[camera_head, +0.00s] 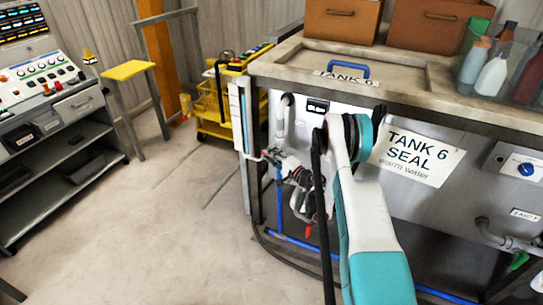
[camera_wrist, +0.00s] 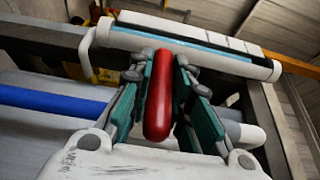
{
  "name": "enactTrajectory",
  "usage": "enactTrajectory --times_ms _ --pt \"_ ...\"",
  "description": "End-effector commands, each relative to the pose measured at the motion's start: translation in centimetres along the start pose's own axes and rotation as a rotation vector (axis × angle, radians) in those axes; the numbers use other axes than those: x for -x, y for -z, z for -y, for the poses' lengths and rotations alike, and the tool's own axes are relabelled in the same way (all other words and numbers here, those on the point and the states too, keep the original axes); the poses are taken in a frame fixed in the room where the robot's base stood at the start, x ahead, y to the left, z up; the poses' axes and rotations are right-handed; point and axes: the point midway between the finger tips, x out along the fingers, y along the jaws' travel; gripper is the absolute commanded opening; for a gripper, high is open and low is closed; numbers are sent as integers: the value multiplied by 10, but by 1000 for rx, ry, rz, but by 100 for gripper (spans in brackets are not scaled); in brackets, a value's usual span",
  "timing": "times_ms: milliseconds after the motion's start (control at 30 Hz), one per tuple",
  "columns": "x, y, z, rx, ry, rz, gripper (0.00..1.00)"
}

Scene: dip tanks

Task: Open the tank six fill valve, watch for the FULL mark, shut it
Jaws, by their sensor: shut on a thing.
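Tank six (camera_head: 345,125) is a grey metal tank with a "TANK 6 SEAL Warm Water" sign (camera_head: 417,155) on its front. A white and pale-teal upright strip (camera_head: 240,115), like a level gauge, stands at its left corner; a similar long strip (camera_wrist: 190,45) crosses the wrist view. I cannot read any FULL mark or level. Valve fittings (camera_head: 272,157) sit above a blue pipe (camera_head: 279,195) beside the corner. My gripper (camera_wrist: 160,75) is shut around a red handle (camera_wrist: 158,100), with a finger on each side. In the head view my arm partly hides the gripper and valve.
A yellow mop cart (camera_head: 215,105) and yellow stool (camera_head: 127,70) stand left of the tank. A control console (camera_head: 45,75) is at far left. Bottles (camera_head: 491,75) and brown boxes (camera_head: 340,20) stand on the tank top. The floor (camera_head: 170,225) in front is open.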

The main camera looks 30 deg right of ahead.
Motion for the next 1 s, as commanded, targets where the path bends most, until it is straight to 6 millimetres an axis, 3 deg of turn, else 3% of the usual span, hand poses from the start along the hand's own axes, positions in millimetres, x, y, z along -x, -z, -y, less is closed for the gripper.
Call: enactTrajectory --times_ms 400,433,500,833,1000 --pt "0 0 0 -3 5 1 0" --pt "0 0 0 -3 5 1 25" --pt "0 0 0 -3 5 1 38" --pt "0 0 1 -2 4 1 38" --pt "0 0 13 -2 4 0 38"
